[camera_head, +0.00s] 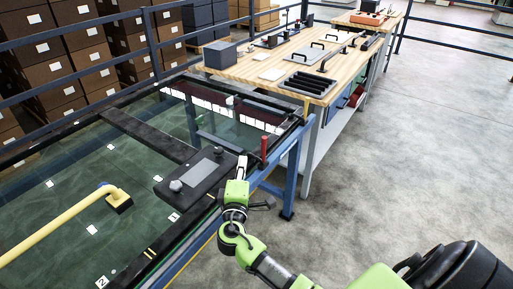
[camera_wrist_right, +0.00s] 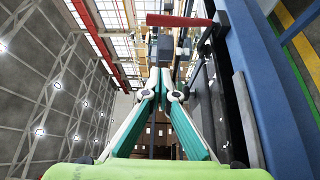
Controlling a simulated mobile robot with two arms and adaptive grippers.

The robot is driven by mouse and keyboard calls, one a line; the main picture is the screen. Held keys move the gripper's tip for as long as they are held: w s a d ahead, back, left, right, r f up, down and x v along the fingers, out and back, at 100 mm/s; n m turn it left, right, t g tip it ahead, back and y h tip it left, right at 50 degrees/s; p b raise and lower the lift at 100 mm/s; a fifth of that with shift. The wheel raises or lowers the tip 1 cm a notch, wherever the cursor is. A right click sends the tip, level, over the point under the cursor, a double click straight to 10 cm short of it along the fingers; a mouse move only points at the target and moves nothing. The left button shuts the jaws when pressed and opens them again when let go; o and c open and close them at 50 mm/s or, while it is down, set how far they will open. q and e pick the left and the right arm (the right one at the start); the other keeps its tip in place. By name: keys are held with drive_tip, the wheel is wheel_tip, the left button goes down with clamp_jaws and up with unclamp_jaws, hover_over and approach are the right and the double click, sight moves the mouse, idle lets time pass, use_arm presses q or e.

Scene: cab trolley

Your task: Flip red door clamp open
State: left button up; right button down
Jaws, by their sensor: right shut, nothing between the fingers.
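The red door clamp's handle (camera_head: 264,146) stands upright at the right edge of the dark glass-door frame in the head view. In the right wrist view the red handle (camera_wrist_right: 180,20) lies across the top, just beyond my fingertips. My right gripper (camera_head: 243,160) is shut and empty, to the left of the red handle in the head view. Its teal fingers come together (camera_wrist_right: 163,72) in the wrist view. I cannot tell whether a fingertip touches the clamp; a small gap seems to show. My left gripper is not in view.
The large glass panel (camera_head: 75,190) with a black frame fills the left. A grey-black box (camera_head: 195,175) sits on the frame beside my right gripper, and a yellow bent handle (camera_head: 70,218) lies left. A wooden workbench (camera_head: 330,38) stands behind. The floor (camera_head: 420,150) right is clear.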

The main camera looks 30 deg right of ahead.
drive_tip(key=p+x, duration=0.1)
drive_tip(key=x, duration=0.8)
drive_tip(key=shift+w+d+r, duration=0.1)
drive_tip(key=shift+w+d, duration=0.1)
drive_tip(key=s+d+p, duration=0.2)
drive_tip(key=s, duration=0.1)
drive_tip(key=shift+d+f+p, duration=0.2)
drive_tip(key=shift+d+p, duration=0.05)
drive_tip(key=shift+p, duration=0.1)
